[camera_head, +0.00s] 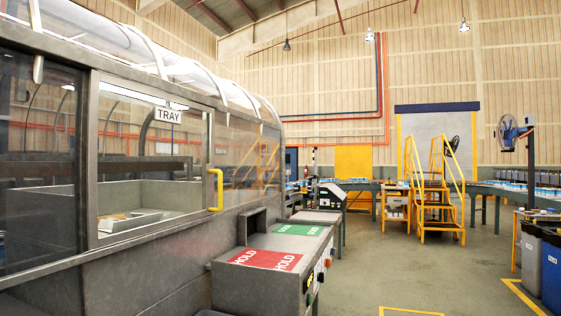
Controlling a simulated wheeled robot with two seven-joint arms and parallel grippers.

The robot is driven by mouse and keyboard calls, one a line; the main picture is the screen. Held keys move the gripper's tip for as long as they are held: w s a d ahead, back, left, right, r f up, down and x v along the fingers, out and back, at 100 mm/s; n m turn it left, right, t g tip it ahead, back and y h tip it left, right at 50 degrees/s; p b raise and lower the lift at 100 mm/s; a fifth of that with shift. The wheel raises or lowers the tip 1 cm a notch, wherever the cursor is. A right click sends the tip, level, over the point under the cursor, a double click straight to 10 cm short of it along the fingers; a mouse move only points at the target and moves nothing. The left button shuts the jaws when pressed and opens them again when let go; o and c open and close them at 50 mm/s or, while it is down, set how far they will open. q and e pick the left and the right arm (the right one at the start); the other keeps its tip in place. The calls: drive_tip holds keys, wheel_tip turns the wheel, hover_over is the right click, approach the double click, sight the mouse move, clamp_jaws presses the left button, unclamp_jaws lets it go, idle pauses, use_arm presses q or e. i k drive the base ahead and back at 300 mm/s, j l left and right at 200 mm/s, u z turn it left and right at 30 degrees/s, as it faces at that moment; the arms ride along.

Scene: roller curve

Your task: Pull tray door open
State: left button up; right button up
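The tray door (198,172) is a metal-framed glass panel in the side of the large grey machine on the left, with a white "TRAY" sign (168,115) near its top. A yellow handle (218,190) stands upright on the door's right side. Through the glass, a grey tray-like space with a pale item (130,221) shows inside. I cannot tell for sure whether the door is fully closed. Neither of my grippers is in view, and nothing is touching the handle.
A metal bench with a red "HOLD" panel (265,259) and a green panel (298,230) juts out below and right of the door. Open grey floor (400,265) lies to the right. Yellow steps (437,190) and bins (530,258) stand farther off.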

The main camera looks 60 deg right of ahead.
sight(160, 114)
drive_tip(key=z, duration=1.25)
